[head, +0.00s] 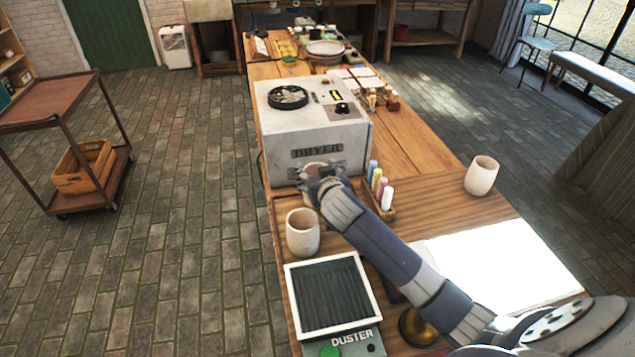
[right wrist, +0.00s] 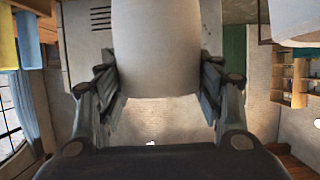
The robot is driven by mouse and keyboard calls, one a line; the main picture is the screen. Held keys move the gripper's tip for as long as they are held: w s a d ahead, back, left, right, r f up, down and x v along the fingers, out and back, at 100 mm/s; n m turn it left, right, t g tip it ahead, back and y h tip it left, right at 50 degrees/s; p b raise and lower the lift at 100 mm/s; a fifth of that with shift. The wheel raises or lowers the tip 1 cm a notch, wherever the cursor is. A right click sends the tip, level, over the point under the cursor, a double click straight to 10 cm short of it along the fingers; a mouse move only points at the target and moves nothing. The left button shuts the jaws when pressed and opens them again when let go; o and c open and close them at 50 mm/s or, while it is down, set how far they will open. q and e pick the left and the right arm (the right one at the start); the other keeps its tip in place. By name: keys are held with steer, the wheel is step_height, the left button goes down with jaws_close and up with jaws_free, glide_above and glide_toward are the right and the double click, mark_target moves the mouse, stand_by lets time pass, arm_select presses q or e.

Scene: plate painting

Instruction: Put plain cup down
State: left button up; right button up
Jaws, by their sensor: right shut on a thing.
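My right gripper (head: 323,177) is shut on a plain pale cup, just in front of the dryer. The held cup (right wrist: 160,45) fills the space between both fingers in the right wrist view. In the head view the gripper covers most of it, and only its rim (head: 318,167) shows clearly. I cannot tell whether its base touches the table. A second plain cup (head: 302,232) stands upright nearer to me, at the table's left edge. A third plain cup (head: 481,176) stands at the table's right edge. My left gripper is not in view.
The dryer (head: 290,150) stands behind the gripper. A wooden holder with coloured bottles (head: 378,188) is close on its right. A duster with a dark grille (head: 333,294) and a white sheet (head: 500,262) lie nearer. Bare table lies around the right cup.

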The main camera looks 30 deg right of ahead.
step_height(320, 180, down, 3)
steer(key=shift+r, duration=0.2)
steer(key=shift+f, duration=0.15)
steer(key=o, duration=1.8)
steer(key=shift+r, duration=0.2)
steer(key=shift+s+a, duration=0.15)
steer(key=shift+s, duration=0.2)
steer(key=v, duration=1.1)
steer(key=shift+s+r+b, duration=0.15)
steer(key=shift+r+b, duration=0.1)
steer(key=shift+b, duration=0.05)
